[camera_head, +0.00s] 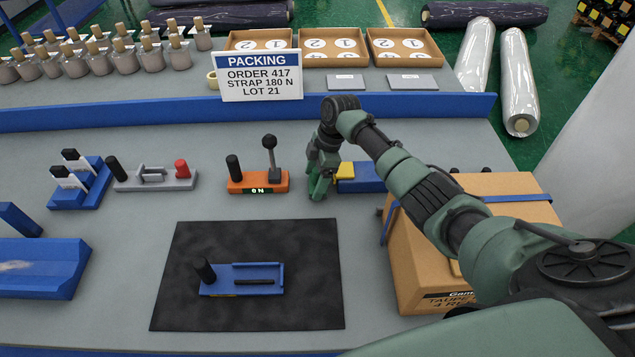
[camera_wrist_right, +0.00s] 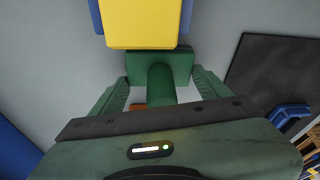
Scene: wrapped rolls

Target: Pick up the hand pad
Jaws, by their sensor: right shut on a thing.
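My right gripper (camera_head: 319,187) points down at the table beside a blue block (camera_head: 366,178) with a yellow part (camera_head: 345,169) at its left end. In the right wrist view, the right gripper (camera_wrist_right: 161,88) is shut on a green handle with a green block at its far end, which I take as the hand pad (camera_wrist_right: 160,66). The yellow part (camera_wrist_right: 141,25) lies against that green block and overlaps it; I cannot tell whether it belongs to the pad. The blue block shows only at its edges behind the yellow. My left gripper is out of view.
A cardboard box (camera_head: 440,240) stands right, under my right arm. An orange lever unit (camera_head: 258,183) stands left of the gripper. A black mat (camera_head: 310,290) bears a blue fixture (camera_head: 243,278). A blue rail (camera_head: 230,107) and packing sign (camera_head: 262,78) lie behind.

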